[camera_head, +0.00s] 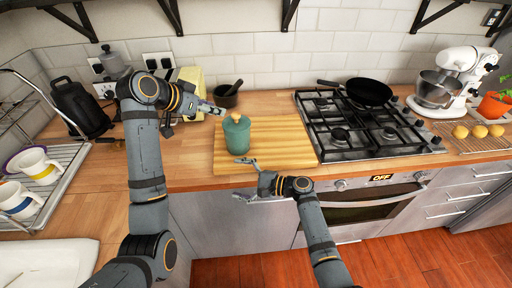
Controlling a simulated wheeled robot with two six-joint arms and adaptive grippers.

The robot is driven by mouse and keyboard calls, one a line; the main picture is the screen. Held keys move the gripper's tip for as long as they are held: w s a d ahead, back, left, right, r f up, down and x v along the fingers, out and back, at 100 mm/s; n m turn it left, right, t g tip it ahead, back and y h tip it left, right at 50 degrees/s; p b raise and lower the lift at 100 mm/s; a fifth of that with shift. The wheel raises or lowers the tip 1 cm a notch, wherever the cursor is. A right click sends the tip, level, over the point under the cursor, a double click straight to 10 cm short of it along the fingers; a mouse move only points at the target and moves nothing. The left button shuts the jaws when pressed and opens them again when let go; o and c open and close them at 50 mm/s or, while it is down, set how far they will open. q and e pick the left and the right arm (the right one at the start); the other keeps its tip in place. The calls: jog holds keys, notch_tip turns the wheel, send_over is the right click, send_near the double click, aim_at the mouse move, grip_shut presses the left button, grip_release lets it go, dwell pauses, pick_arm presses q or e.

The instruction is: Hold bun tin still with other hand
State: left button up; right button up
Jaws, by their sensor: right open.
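A teal tin (237,137) with a tan knob or bun on top (236,117) stands upright on the wooden board (285,150). I take it for the bun tin. My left gripper (222,109) is just up and left of the tin's top. Whether its fingers are apart or together, or touch the top, is unclear. My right gripper (240,179) is open and empty, in front of and below the tin near the counter's front edge, apart from the tin.
A gas hob (350,137) with a black pan (369,92) is right of the board. A dark mortar (226,97) stands behind the tin. A black kettle (79,108) and a dish rack with mugs (33,166) are at left. A white mixer (452,80) stands far right.

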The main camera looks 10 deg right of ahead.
aim_at(246, 139)
jog(key=w+d+r+m+t+h, duration=0.1)
jog(key=w+d+r+m+t, duration=0.1)
jog(key=m, duration=0.3)
jog(key=w+d+r+m+t+h, duration=0.1)
jog(key=w+d+r+m+t, duration=0.1)
jog(key=m, duration=0.3)
jog(key=w+d+r+m+t+h, duration=0.1)
jog(key=w+d+r+m+t, duration=0.1)
jog(key=m+t, duration=0.1)
jog(key=shift+w+d+r+m+h, duration=0.1)
jog(key=shift+d+r+m+h, duration=0.1)
jog(key=shift+m, duration=0.25)
jog(key=shift+d+r+m+h, duration=0.1)
jog(key=shift+m+h, duration=0.1)
jog(key=shift+m, duration=0.25)
jog(key=shift+w+d+r+m+t, duration=0.3)
jog(key=shift+r+m+t, duration=0.1)
jog(key=shift+m, duration=0.4)
jog(key=x, duration=1)
jog(key=shift+w+a+f, duration=0.1)
jog(key=shift+w+f, duration=0.05)
jog(key=c, duration=1)
